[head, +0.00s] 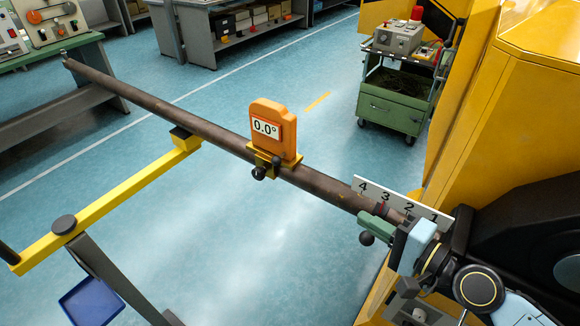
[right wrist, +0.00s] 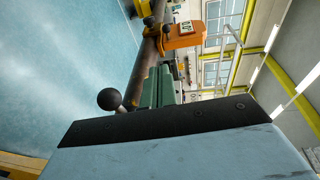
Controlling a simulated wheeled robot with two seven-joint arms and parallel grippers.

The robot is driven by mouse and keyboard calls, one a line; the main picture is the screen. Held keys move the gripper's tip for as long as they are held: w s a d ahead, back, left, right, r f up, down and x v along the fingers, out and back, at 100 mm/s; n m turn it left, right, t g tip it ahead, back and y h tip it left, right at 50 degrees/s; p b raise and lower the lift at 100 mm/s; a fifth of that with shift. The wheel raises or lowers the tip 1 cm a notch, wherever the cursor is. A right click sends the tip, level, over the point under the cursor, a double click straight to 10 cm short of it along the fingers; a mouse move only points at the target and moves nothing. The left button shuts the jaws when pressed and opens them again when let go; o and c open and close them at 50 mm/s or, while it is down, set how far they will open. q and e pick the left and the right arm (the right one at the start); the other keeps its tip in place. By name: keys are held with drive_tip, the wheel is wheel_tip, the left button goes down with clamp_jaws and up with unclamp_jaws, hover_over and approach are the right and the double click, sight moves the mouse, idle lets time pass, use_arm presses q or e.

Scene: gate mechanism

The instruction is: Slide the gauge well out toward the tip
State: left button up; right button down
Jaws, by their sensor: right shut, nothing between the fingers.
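The orange gauge (head: 272,130) reads 0.0° and sits upright on a yellow clamp with dark knobs (head: 260,172), around the middle of a long brown pole (head: 215,131). The pole's tip (head: 67,60) is at the upper left. In the right wrist view the gauge (right wrist: 186,35) shows beyond a green piece. My right gripper (head: 412,240) is shut and empty beside the pole's near end, well apart from the gauge. Its light-blue finger (right wrist: 180,150) fills the bottom of the wrist view. My left gripper is not in view.
A green piece with a black ball knob (head: 367,239) is on the pole right by my right gripper, before a white plate numbered 1 to 4 (head: 399,203). A yellow arm (head: 125,192) meets the pole between gauge and tip. A green cart (head: 392,100) stands behind.

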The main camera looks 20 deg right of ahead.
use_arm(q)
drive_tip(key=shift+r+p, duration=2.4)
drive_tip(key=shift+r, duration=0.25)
use_arm(e)
drive_tip(key=shift+r+x, duration=0.2)
drive_tip(key=shift+x, duration=3.4)
drive_tip(key=shift+r+x, duration=0.2)
drive_tip(key=shift+x, duration=3.4)
drive_tip(key=shift+r+x, duration=0.2)
drive_tip(key=shift+x, duration=3.45)
